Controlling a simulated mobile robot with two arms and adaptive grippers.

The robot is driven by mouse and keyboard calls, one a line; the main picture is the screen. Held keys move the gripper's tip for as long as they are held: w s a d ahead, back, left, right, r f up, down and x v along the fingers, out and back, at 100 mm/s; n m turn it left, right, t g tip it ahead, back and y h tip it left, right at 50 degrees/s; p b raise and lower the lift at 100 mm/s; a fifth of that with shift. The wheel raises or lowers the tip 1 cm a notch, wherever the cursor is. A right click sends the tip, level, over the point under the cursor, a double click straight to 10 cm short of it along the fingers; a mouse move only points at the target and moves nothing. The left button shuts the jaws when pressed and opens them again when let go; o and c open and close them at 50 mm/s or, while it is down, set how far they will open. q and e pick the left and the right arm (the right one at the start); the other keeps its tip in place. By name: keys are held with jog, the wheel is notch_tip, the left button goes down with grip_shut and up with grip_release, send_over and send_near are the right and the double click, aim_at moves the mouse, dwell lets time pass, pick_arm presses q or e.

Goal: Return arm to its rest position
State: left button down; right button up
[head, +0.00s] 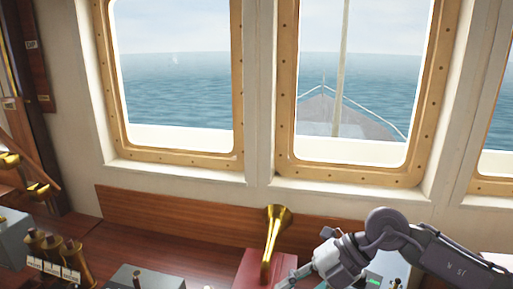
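My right arm comes in from the lower right, bends at a rounded grey joint and points down and left. My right gripper (298,279) is at the bottom edge of the head view, partly cut off. I cannot tell whether its fingers are open or shut. It is just right of a brass horn (275,232) that stands on a dark red box (255,266). I cannot tell whether it touches the box. My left gripper is not in view.
A wooden console (165,240) runs below brass-framed windows (237,80). Brass levers (58,252) stand at the lower left, and a grey box (145,278) with a small lever is at the bottom. A panel (398,270) is partly behind my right arm. The air before the windows is clear.

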jog(key=s+a+r+m+t+y, duration=0.2)
jog(key=a+r+m+t+y, duration=0.1)
jog(key=a+r+y, duration=0.7)
jog(key=w+d+f+m+t+h, duration=0.2)
jog(key=w+d+m+t+h, duration=0.3)
jog(key=m+t, duration=0.5)
jog(key=w+d+f+m+t+h, duration=0.25)
jog(key=d+m+t+h, duration=0.45)
jog(key=m, duration=0.4)
jog(key=s+d+f+m+g+h, duration=0.3)
jog(key=d+f+m+h, duration=0.25)
jog(key=f, duration=0.55)
jog(key=s+d+f+m+g+h, duration=0.1)
jog(key=s+d+f+g, duration=0.2)
jog(key=s+f+g, duration=0.7)
jog(key=s+d+f+m+g+h, duration=0.1)
jog(key=s+d+f+g, duration=0.2)
jog(key=s+f, duration=0.85)
jog(key=s+f+g, duration=0.1)
jog(key=s+f, duration=0.2)
jog(key=f, duration=2.2)
jog(key=s+d+f+g+b, duration=0.1)
jog(key=s+d+f, duration=0.1)
jog(key=s+f, duration=1.3)
jog(key=shift+s+d+f+n, duration=0.3)
jog(key=shift+s+f+n, duration=0.05)
jog(key=shift+s, duration=0.3)
